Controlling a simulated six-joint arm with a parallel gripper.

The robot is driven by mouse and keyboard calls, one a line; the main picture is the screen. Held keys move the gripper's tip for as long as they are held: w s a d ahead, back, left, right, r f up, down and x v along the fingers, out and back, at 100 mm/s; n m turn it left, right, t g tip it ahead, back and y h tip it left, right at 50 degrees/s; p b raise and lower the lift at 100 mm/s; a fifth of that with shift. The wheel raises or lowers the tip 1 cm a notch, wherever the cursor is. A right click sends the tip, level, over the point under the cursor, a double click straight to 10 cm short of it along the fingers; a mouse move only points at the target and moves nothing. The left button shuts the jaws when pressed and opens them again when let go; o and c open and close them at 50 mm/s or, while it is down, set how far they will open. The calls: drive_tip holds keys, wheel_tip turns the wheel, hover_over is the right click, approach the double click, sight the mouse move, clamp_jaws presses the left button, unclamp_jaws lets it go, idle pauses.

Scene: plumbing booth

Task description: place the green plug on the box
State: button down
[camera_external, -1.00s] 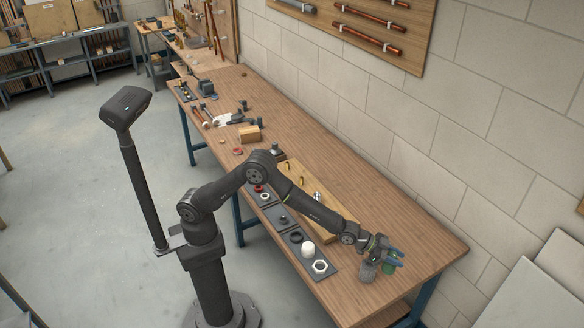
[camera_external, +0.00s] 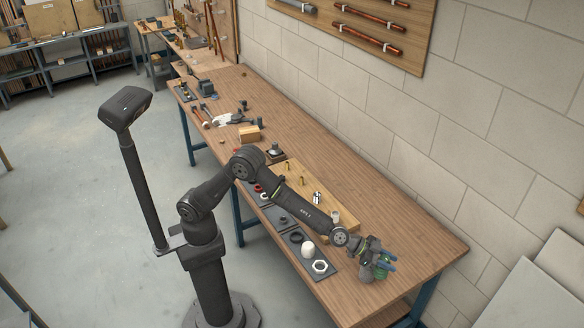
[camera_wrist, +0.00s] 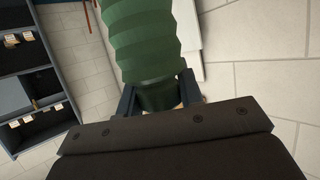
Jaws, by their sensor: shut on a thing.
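The green plug (camera_wrist: 148,38) is ribbed and fills the top middle of the wrist view. My gripper (camera_wrist: 160,96) is shut on its narrower end, with one dark finger on each side. In the external view my gripper (camera_external: 384,262) is at the near right end of the workbench, and the green plug (camera_external: 380,273) shows small and partly covered by the fingers. Its exact height above the bench is hard to tell. The box (camera_external: 249,134) is small and tan, and stands on the bench farther back to the left, well apart from my gripper.
A grey round thing (camera_external: 366,275) is beside my gripper. A wooden board (camera_external: 334,213) with upright fittings and dark trays (camera_external: 318,270) with rings and a white cap lie along the bench under my arm. Tools lie past the box. The bench's right side by the wall is clear.

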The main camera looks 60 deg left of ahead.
drive_tip(key=shift+s+d+r, duration=0.1)
drive_tip(key=shift+s+r, duration=0.15)
